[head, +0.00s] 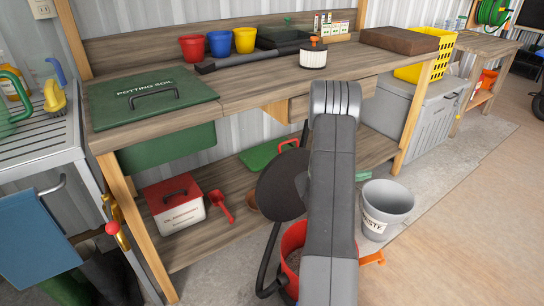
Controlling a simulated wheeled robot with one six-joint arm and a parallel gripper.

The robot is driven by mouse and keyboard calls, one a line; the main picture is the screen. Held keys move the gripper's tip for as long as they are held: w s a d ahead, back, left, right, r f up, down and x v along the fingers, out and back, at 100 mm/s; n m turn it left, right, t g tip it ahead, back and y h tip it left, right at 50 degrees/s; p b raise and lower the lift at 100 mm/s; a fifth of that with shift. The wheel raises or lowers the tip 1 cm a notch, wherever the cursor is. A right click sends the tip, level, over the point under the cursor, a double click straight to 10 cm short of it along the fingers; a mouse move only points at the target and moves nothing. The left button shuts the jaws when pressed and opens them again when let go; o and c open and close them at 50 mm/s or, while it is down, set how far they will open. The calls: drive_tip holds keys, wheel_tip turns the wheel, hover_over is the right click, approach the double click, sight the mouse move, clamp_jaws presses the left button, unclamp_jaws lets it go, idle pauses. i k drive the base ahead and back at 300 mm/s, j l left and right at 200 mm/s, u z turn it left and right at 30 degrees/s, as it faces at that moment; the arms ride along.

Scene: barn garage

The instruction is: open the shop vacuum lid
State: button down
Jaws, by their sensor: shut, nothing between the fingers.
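The shop vacuum has a red drum (292,240) on the floor in front of the workbench, partly hidden behind my arm. A round black lid (281,184) stands steeply tilted above the drum's rear left side. Grey shows inside the drum's open top. A black hose (264,262) curves down the drum's left side. My grey arm reaches down across the drum and covers its right part and the lid's right edge. My gripper is not visible, so I cannot see whether it touches the lid.
A grey waste bucket (388,205) stands close right of my arm. Floor at right is clear.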

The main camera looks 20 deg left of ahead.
sight(277, 198)
drive_tip(key=j+u, duration=0.15)
drive_tip(key=u, duration=0.15)
drive_tip(key=j+u, duration=0.45)
drive_tip(key=i+j, duration=0.15)
drive_tip(key=j+z, duration=0.05)
drive_tip(key=j, duration=0.05)
